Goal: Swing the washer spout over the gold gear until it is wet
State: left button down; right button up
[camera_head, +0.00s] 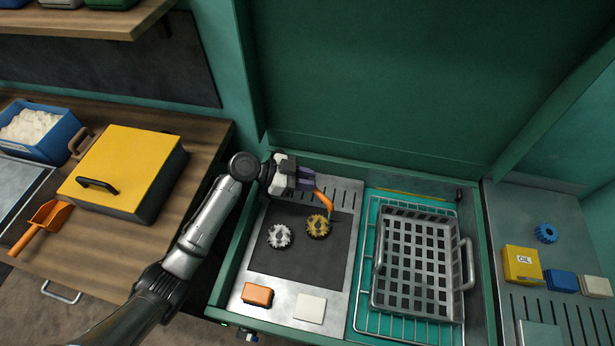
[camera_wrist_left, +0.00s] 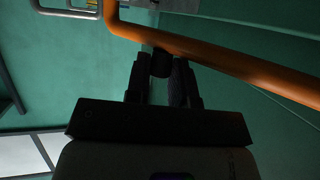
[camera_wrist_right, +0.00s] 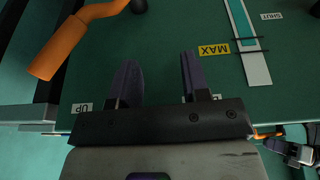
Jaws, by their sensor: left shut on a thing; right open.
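The orange washer spout (camera_head: 322,199) reaches out from under my left gripper (camera_head: 308,179) in the head view. Its tip is at the upper right edge of the gold gear (camera_head: 318,227); no water can be made out. The gear lies on a dark mat, beside a silver gear (camera_head: 279,236). In the left wrist view the spout (camera_wrist_left: 220,62) crosses above the left gripper (camera_wrist_left: 162,85), whose fingers are shut on a dark knob (camera_wrist_left: 161,64) beneath it. My right gripper (camera_wrist_right: 159,80) is open and empty before a green panel; it is out of the head view.
A grey basket (camera_head: 419,262) stands on a wire rack right of the mat. An orange block (camera_head: 257,294) and a white block (camera_head: 310,308) lie in front. The right wrist view shows an orange pipe-like piece (camera_wrist_right: 68,45) and a MAX label (camera_wrist_right: 214,49) on the panel.

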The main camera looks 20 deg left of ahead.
pick_arm(q)
jog(key=shift+s+f, duration=0.1)
jog(key=shift+f, duration=0.15)
jog(key=c, duration=1.3)
grip_release()
jog(key=o, duration=0.3)
jog(key=shift+s+d, duration=0.1)
jog(key=s+d+r+p, duration=0.1)
jog(key=s+d+r, duration=0.2)
jog(key=d+r, duration=0.8)
jog(key=shift+p, duration=0.35)
jog(key=shift+d, duration=0.1)
